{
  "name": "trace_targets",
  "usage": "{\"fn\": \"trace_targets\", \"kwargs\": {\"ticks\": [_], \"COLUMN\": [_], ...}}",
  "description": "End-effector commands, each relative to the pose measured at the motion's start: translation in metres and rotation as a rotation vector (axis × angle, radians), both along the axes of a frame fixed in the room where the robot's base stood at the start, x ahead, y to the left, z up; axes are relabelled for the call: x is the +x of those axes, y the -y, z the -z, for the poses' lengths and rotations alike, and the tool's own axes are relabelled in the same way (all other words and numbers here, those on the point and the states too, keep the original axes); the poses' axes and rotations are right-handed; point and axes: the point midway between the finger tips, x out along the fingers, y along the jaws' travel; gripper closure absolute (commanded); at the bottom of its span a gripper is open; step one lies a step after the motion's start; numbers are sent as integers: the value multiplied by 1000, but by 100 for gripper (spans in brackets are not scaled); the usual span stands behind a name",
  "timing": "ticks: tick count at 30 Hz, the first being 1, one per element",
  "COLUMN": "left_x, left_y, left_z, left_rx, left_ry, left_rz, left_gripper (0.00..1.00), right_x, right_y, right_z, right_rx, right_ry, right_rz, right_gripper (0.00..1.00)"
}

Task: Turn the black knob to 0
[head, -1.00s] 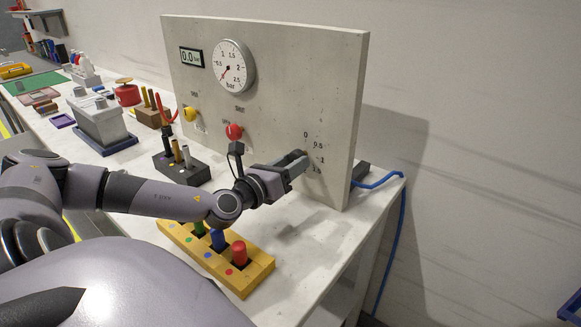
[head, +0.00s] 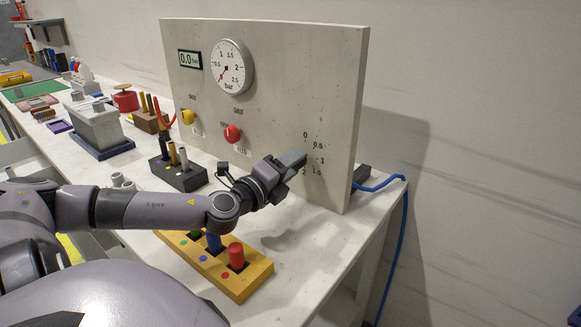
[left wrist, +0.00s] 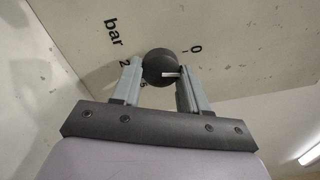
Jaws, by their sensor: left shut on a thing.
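The black knob (left wrist: 158,66) sits on the light panel (head: 270,80), between the two fingers of my left gripper (left wrist: 159,70) in the left wrist view. The fingers are shut on its sides. A white pointer mark on the knob points to the right finger in that view, a little off the printed 0 (left wrist: 196,48). In the head view my left gripper (head: 296,160) is at the panel's lower right and hides the knob. The printed scale runs from 0 (head: 305,135) down its right side to 2. My right gripper is not in view.
A round gauge (head: 231,66) on the panel has its needle at the low end. A red knob (head: 232,134) and a yellow knob (head: 188,117) sit further left. A yellow block with coloured pegs (head: 240,284) lies below my arm. A blue cable (head: 385,183) runs off right.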

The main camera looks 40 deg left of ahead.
Motion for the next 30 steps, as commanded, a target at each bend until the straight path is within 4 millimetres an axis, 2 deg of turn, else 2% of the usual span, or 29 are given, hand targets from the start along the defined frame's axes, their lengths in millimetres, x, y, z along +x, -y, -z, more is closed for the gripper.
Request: {"fn": "trace_targets", "kwargs": {"ticks": [12,29,30], "left_x": [0,0,0], "left_y": [0,0,0], "left_z": [0,-1,-1], "left_rx": [-206,-239,-239], "left_ry": [22,27,27], "left_rz": [-2,-2,-2], "left_gripper": [87,87,53], "right_x": [1,-1,-1], "right_y": [-1,0,0], "right_z": [-3,1,1], "right_rx": [2,-1,-1], "right_ry": [3,-5,-5], "right_rz": [-2,-1,-1], "right_gripper": [57,57,57]}}
